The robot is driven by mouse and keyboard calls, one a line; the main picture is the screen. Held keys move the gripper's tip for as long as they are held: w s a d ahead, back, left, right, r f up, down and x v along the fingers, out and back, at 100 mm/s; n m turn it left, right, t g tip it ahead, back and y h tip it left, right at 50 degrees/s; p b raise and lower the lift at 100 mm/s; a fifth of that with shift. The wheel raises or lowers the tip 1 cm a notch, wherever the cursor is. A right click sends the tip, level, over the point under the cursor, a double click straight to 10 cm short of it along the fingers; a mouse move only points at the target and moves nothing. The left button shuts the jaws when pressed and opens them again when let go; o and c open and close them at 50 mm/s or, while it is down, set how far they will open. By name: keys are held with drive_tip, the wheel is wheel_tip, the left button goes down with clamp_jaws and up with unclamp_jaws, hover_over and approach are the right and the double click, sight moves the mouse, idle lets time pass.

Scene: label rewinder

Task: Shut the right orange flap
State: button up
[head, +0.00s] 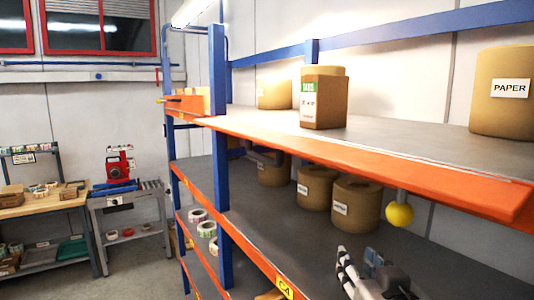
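A long orange flap (400,172) runs along the front edge of the upper grey shelf, from the blue post to the right side of the picture. Its broad face slopes outward and its near end sticks out at the right. A yellow ball knob (399,214) on a short grey rod hangs below it. A shorter orange flap (184,105) is left of the blue post, with a small yellow-tipped handle. My gripper (359,259) is at the lower right, below and left of the knob and apart from it. Its fingers look spread, with nothing visible between them.
The upper shelf (400,122) holds a labelled box (324,98) and brown rolls, one marked PAPER (500,92). More rolls (355,205) stand on the shelf below, behind my gripper. A blue post (219,150) rises left. Benches (130,215) stand far left.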

drive_tip(key=w+a+r+n+t+y, duration=0.2)
drive_tip(key=a+r+t+y, duration=0.1)
drive_tip(key=a+r, duration=0.1)
drive_tip(key=n+y, duration=0.2)
drive_tip(key=y, duration=0.6)
approach(263, 159)
drive_tip(key=shift+t, duration=0.3)
drive_tip(key=p+x, duration=0.2)
drive_tip(key=x, duration=0.1)
drive_tip(key=p+x, duration=0.1)
drive_tip(key=x, duration=0.3)
drive_tip(key=f+p+x, duration=0.1)
drive_tip(key=p+x, duration=0.1)
drive_tip(key=x, duration=0.2)
drive_tip(key=shift+w+d+f+p, duration=0.1)
drive_tip(key=shift+w+p, duration=0.25)
drive_tip(key=shift+c, duration=0.6)
clamp_jaws()
